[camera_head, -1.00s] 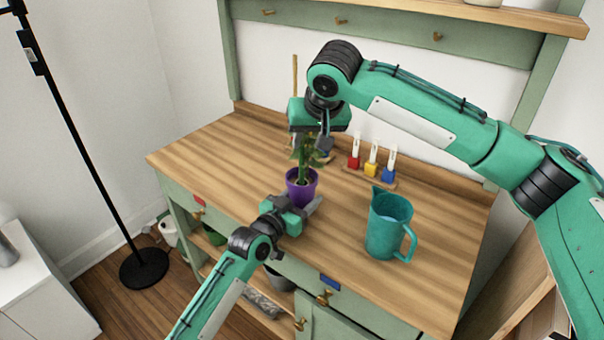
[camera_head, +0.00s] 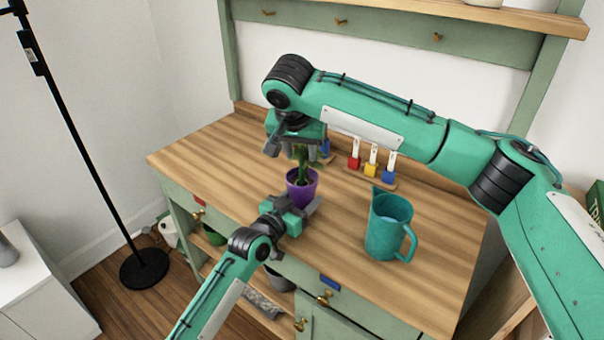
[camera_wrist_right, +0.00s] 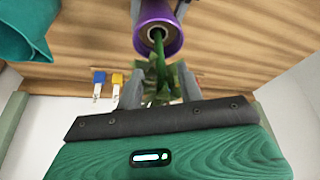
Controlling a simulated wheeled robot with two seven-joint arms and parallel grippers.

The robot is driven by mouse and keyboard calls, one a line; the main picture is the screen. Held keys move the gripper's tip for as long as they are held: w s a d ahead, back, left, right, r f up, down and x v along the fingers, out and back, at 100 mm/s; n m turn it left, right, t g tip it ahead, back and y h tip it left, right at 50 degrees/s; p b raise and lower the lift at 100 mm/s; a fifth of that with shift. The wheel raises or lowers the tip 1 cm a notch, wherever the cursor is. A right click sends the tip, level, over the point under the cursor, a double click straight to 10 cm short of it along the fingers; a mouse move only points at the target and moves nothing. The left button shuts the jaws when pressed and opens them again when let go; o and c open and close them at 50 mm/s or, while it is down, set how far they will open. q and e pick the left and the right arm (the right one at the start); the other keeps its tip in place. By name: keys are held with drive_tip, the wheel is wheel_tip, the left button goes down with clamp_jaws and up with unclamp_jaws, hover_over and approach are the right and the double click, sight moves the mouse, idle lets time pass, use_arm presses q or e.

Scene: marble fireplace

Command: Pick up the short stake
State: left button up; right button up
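I cannot make out a short stake for certain in either view. The purple pot (camera_head: 302,188) with a leafy green plant (camera_head: 303,160) stands upright near the table's front edge. My left gripper (camera_head: 297,208) has its fingers on both sides of the pot's lower part, as the right wrist view of the pot (camera_wrist_right: 158,33) also shows. My right gripper (camera_head: 298,152) points down over the plant, its fingers apart. In the right wrist view the plant's leaves (camera_wrist_right: 160,85) show between or just beyond the fingers, and no stake is seen there.
A teal pitcher (camera_head: 388,228) stands on the wooden table (camera_head: 225,150) to the right. The table left of the pot is clear. A black lamp pole (camera_head: 80,145) stands left.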

sight(301, 163)
drive_tip(key=x, duration=0.5)
drive_tip(key=shift+s+f, duration=0.1)
drive_tip(key=shift+s, duration=0.2)
clamp_jaws()
drive_tip(key=shift+a, duration=0.1)
wheel_tip(301, 163, up, 28)
use_arm(q)
drive_tip(key=o, duration=1.2)
